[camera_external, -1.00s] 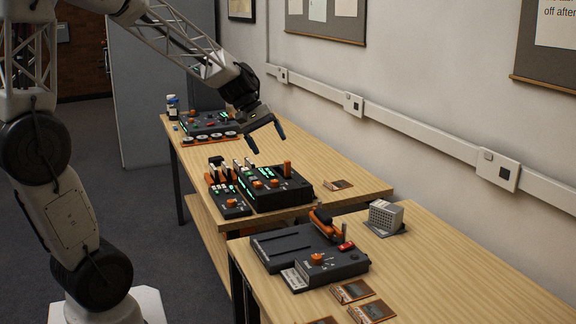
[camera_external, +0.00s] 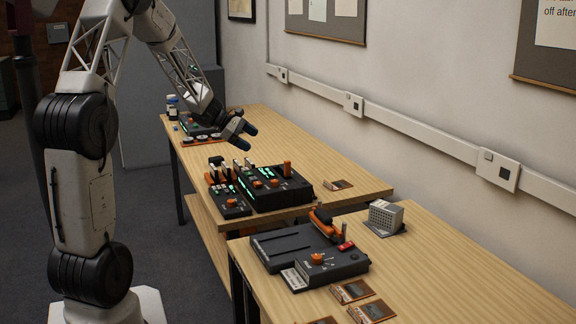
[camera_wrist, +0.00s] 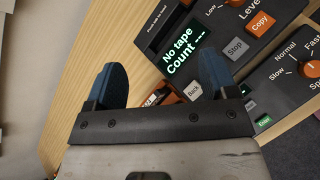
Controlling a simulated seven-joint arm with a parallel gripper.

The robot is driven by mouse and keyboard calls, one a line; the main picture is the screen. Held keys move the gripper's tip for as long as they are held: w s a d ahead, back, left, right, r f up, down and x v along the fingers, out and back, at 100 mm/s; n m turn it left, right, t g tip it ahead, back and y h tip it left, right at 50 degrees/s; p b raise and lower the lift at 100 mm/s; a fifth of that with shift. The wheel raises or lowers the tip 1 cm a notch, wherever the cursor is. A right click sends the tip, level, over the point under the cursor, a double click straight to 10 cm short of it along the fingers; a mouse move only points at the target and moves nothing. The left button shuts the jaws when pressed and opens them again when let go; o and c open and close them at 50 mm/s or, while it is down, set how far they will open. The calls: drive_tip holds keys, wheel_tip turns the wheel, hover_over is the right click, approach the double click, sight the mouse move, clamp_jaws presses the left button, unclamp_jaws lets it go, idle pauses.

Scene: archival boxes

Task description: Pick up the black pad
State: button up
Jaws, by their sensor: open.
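My gripper (camera_external: 247,138) is open and empty above the far table, behind the middle console. In the wrist view its two blue fingers (camera_wrist: 160,70) stand wide apart over a dark control panel, with nothing between them held. I cannot identify the black pad for certain. A flat dark piece (camera_external: 402,230) shows under a pale gridded block (camera_external: 385,216) on the near table, well to the right of my gripper. No pad is recognisable in the wrist view.
The middle console (camera_external: 272,188) and a smaller keypad unit (camera_external: 231,203) stand below my gripper. Another console (camera_external: 203,122) is at the far end. A black deck (camera_external: 290,246) and small brown-framed cards (camera_external: 351,291) lie on the near table (camera_external: 460,262). A wall bounds the right.

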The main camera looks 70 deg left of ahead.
sight(209, 159)
drive_tip(key=s+a+f+n+y, duration=0.1)
drive_tip(key=s+a+f+n, duration=0.1)
drive_tip(key=a, duration=0.3)
drive_tip(key=s+a+f+n+t, duration=0.1)
drive_tip(key=s+a+f+n, duration=0.1)
drive_tip(key=a, duration=0.4)
drive_tip(key=s+a+f+n+t+y, duration=0.1)
drive_tip(key=s+a+f+n, duration=0.1)
drive_tip(key=a, duration=0.3)
drive_tip(key=shift+a+f+y, duration=0.3)
drive_tip(key=shift+a+f, duration=0.1)
drive_tip(key=shift+f, duration=0.45)
drive_tip(key=s+a+f+n+y, duration=0.1)
drive_tip(key=s+a+f, duration=0.1)
drive_tip(key=a, duration=0.2)
drive_tip(key=s+a+f+n+y, duration=0.1)
drive_tip(key=s+a+f+n, duration=0.1)
drive_tip(key=s+a+f, duration=0.1)
drive_tip(key=s+a+f+n+t+y, duration=0.1)
drive_tip(key=s+a+f+n, duration=0.1)
drive_tip(key=a, duration=0.3)
drive_tip(key=shift+s+a+f, duration=0.15)
drive_tip(key=shift+s+a, duration=0.1)
drive_tip(key=shift+s, duration=0.5)
drive_tip(key=shift+w, duration=0.1)
drive_tip(key=shift+x, duration=1.2)
drive_tip(key=shift+w, duration=0.1)
drive_tip(key=shift+x, duration=2.5)
